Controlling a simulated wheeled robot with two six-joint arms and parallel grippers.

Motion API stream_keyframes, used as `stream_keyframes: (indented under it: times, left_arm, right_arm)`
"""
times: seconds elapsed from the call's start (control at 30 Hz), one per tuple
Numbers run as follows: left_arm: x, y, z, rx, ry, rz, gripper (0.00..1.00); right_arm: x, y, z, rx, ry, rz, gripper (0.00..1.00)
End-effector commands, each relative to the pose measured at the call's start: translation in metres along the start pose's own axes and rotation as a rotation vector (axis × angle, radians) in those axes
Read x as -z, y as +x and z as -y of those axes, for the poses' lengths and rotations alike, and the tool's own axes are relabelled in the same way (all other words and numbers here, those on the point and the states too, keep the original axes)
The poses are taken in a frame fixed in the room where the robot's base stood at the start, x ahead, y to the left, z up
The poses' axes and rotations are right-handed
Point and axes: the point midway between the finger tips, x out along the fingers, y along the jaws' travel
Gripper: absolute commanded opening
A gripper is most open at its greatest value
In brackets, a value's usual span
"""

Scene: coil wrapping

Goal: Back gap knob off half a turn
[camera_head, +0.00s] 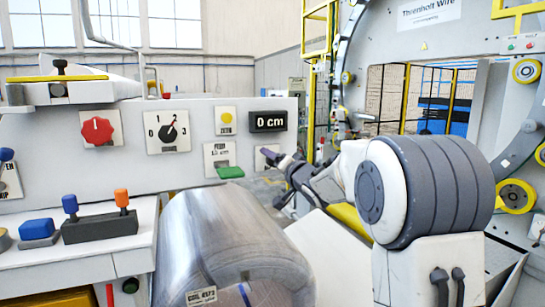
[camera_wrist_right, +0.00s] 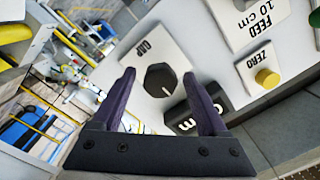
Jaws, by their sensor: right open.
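The gap knob (camera_wrist_right: 160,80) is a dark round knob with a white pointer mark, on a white plate lettered GAP, in the right wrist view. My right gripper (camera_wrist_right: 158,77) is open, its two purple fingers appearing on either side of the knob; whether they touch it I cannot tell. In the head view my right gripper (camera_head: 279,160) reaches the right end of the control panel and covers most of the gap plate (camera_head: 260,160), hiding the knob. My left gripper is not in view.
The panel (camera_head: 195,113) also carries a red knob (camera_head: 97,130), a numbered dial (camera_head: 168,132), a yellow zero button (camera_head: 226,116), a black 0 cm display (camera_head: 268,121) and a green-tabbed feed plate (camera_head: 229,172). A shiny coil (camera_head: 222,235) stands below. The wrapping ring (camera_head: 385,50) is at right.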

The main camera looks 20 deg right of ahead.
Motion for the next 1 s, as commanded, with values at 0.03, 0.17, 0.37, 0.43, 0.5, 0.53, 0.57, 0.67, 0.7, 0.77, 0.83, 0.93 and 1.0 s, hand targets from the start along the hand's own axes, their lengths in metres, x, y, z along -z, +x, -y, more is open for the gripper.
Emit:
stream_keyframes:
  times: [0.03,0.17,0.37,0.43,0.5,0.53,0.57,0.67,0.7,0.77,0.83,0.93,1.0]
  left_arm:
    - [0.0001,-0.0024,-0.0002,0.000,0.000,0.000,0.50]
    - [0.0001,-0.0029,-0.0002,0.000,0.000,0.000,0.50]
    - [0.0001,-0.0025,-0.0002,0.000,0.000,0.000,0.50]
    - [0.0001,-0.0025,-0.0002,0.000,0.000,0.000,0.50]
    - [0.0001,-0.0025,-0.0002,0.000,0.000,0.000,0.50]
    - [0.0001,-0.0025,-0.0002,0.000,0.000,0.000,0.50]
    - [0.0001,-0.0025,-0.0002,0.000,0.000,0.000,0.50]
    - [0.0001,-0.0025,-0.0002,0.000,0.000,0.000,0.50]
    - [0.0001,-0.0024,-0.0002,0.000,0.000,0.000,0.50]
    - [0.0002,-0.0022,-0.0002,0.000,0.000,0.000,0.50]
    - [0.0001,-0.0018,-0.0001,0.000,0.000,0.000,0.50]
    - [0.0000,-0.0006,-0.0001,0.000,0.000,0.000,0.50]
    - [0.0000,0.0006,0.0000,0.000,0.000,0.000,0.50]
  right_arm:
    - [0.0004,0.0042,0.0007,0.000,0.000,0.001,0.76]
    - [-0.0003,0.0083,-0.0003,-0.001,0.000,0.001,0.76]
    - [-0.0004,0.0084,-0.0003,-0.001,0.000,0.000,0.76]
    - [-0.0005,0.0083,-0.0003,-0.001,0.000,0.000,0.57]
    - [-0.0004,0.0083,-0.0003,-0.001,0.000,0.000,0.30]
    - [-0.0004,0.0082,-0.0003,-0.001,0.000,0.000,0.19]
    - [-0.0004,0.0082,-0.0002,-0.001,0.000,0.000,0.08]
    - [-0.0004,0.0082,-0.0003,-0.001,0.000,0.000,0.00]
    - [-0.0004,0.0081,-0.0003,-0.001,-0.001,0.000,0.00]
    - [-0.0004,0.0081,-0.0004,-0.001,-0.005,0.000,0.00]
    - [-0.0005,0.0081,-0.0005,-0.001,-0.016,0.001,0.00]
    - [-0.0007,0.0081,-0.0007,-0.002,-0.043,0.001,0.00]
    - [-0.0008,0.0081,-0.0008,-0.003,-0.073,0.002,0.00]
